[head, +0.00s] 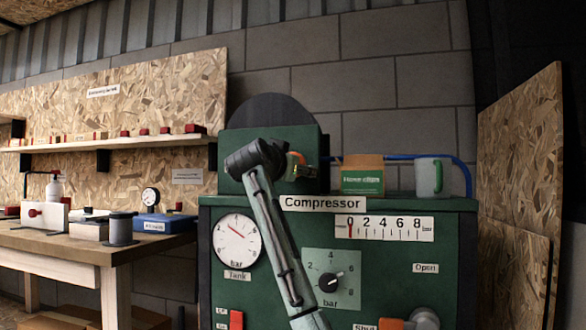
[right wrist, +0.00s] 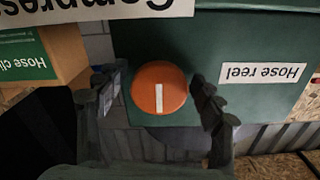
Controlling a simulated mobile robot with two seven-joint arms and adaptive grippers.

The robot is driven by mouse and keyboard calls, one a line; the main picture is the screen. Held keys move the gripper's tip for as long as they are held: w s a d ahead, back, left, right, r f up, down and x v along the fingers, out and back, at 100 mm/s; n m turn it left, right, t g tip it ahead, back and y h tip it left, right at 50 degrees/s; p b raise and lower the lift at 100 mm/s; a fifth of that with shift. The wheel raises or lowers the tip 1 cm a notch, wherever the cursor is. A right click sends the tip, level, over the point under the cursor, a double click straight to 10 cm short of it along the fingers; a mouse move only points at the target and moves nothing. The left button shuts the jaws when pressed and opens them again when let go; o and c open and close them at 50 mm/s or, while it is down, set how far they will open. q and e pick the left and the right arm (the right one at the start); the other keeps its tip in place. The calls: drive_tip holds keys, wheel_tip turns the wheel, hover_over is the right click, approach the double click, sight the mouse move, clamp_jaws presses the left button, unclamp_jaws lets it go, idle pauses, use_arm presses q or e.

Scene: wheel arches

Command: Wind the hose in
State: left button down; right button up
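The hose reel is a dark green box (head: 235,180) on the left of the compressor top, with a dark disc (head: 268,110) behind it. Its "Hose reel" label (right wrist: 262,72) appears upside down in the right wrist view. An orange round knob (right wrist: 160,88) with a white line is on its face. My right gripper (right wrist: 160,85) is open, one finger on each side of the knob, with small gaps visible. In the head view my right gripper (head: 305,168) partly hides the knob. A blue hose (head: 455,160) runs behind the box and mug. My left gripper is not in view.
The compressor (head: 285,235) carries gauges and a valve (head: 420,318) low at right. A workbench (head: 100,240) with tools is at left.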

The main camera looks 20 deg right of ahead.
drive_tip(key=v, duration=1.2)
idle(0.4)
